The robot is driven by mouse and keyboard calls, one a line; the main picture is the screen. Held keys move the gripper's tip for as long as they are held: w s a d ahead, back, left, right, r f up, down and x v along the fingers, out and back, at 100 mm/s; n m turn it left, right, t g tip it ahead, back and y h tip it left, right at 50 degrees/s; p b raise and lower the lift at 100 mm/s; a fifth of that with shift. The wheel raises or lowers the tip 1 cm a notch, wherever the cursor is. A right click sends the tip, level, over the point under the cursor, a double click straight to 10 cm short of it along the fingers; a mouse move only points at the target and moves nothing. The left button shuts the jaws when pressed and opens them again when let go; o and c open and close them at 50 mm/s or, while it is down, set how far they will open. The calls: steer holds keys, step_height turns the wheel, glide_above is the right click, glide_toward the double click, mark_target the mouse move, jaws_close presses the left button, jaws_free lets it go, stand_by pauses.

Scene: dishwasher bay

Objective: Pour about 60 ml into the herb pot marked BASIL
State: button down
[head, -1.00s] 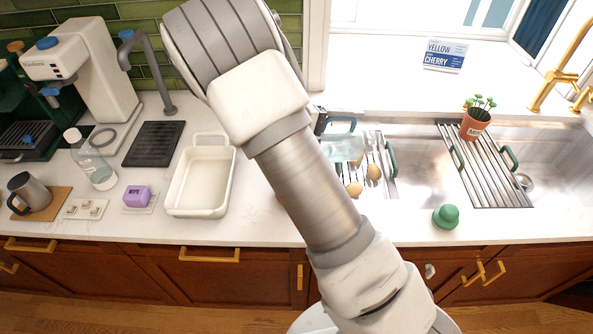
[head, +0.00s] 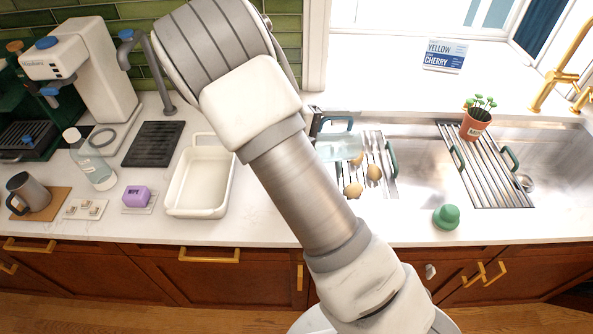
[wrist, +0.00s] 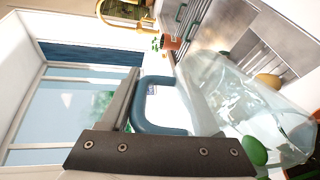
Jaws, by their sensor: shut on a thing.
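A clear jug (head: 336,148) with a blue handle (head: 337,122) hangs above the left end of the sink, beside my arm. My gripper (wrist: 138,105) is shut on the blue handle in the wrist view; in the head view my arm mostly hides it. The jug's clear body (wrist: 235,100) looks turned sideways in the wrist view. I cannot tell its liquid level. A terracotta herb pot (head: 475,123) with green sprigs stands upright on the sink rack, to the right of and apart from the jug. Its label is too small to read surely. The pot also shows in the wrist view (wrist: 171,43).
The slatted rack (head: 486,165) spans the sink (head: 415,150). Several yellowish round things (head: 373,172) lie below the jug. A green knob-like object (head: 446,216) sits at the counter's front. A white baking dish (head: 200,182) and clear bottle (head: 92,160) stand left. A sign (head: 445,56) stands behind.

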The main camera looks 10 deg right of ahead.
mark_target(360, 135)
steer(key=shift+a+r+h, duration=0.3)
steer(key=shift+a, duration=0.1)
stand_by(0.6)
steer(key=shift+d, duration=0.15)
steer(key=shift+d+f+y+p, duration=0.2)
steer(key=shift+d+y+p, duration=0.4)
steer(key=shift+d, duration=0.4)
steer(key=d+f+y, duration=0.1)
steer(key=f+y, duration=0.1)
steer(key=d+f+b, duration=0.1)
steer(key=shift+w+d+f+g+y, duration=0.25)
steer(key=shift+d+f+g+y, duration=0.05)
steer(key=shift+y, duration=0.1)
steer(key=shift+a+f, duration=0.1)
steer(key=shift+f, duration=0.1)
steer(key=shift+d+f+y, duration=0.35)
steer(key=shift+f+y, duration=0.15)
steer(key=shift+y, duration=0.1)
steer(key=shift+f, duration=0.35)
steer(key=shift+d+f+y, duration=0.1)
steer(key=shift+y, duration=0.2)
